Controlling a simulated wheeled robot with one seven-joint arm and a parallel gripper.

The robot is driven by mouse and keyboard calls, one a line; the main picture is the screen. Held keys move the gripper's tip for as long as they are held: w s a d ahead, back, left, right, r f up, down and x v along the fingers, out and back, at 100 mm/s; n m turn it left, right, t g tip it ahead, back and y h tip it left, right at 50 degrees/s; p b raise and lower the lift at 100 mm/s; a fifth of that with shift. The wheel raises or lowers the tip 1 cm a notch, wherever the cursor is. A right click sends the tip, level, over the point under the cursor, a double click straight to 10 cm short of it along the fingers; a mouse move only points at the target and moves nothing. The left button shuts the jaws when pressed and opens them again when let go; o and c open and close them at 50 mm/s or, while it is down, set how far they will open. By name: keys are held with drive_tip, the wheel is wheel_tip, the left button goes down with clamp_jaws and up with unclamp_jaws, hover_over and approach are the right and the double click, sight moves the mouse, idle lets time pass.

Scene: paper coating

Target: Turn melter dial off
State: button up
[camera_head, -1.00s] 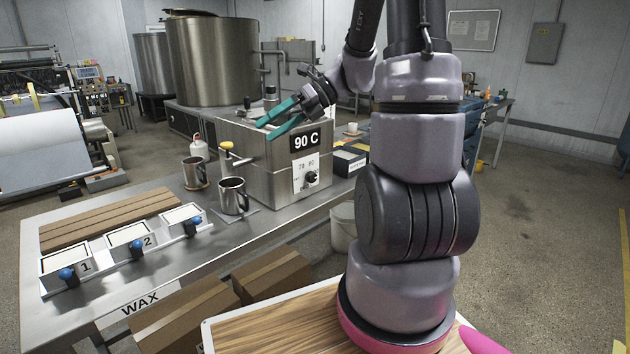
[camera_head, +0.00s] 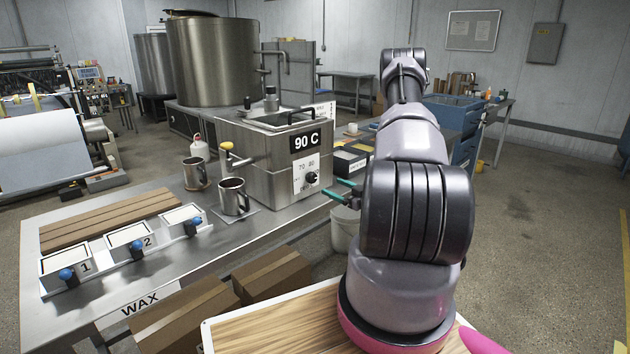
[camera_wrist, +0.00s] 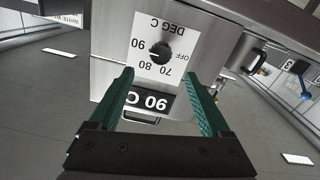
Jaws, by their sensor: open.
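The melter (camera_head: 262,178) is a steel box on the metal table, with a "90 C" display (camera_head: 305,140) on its front. Its black dial (camera_head: 312,178) sits on a white plate below the display. In the wrist view the dial (camera_wrist: 161,51) appears upside down, with its white mark toward 90, away from OFF. My gripper (camera_head: 333,190) is open and empty, to the right of the dial in the head view. In the wrist view my gripper (camera_wrist: 160,75) faces the plate, with the dial beyond and between the teal fingertips. No contact is visible.
A yellow-knobbed tap (camera_head: 228,147) sticks out from the melter's left side, above a metal mug (camera_head: 232,197). Dark bins (camera_head: 350,160) stand right of the melter, and a white bucket (camera_head: 344,232) is below.

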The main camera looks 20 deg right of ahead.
sight(314, 178)
drive_tip(key=x, duration=1)
clamp_jaws()
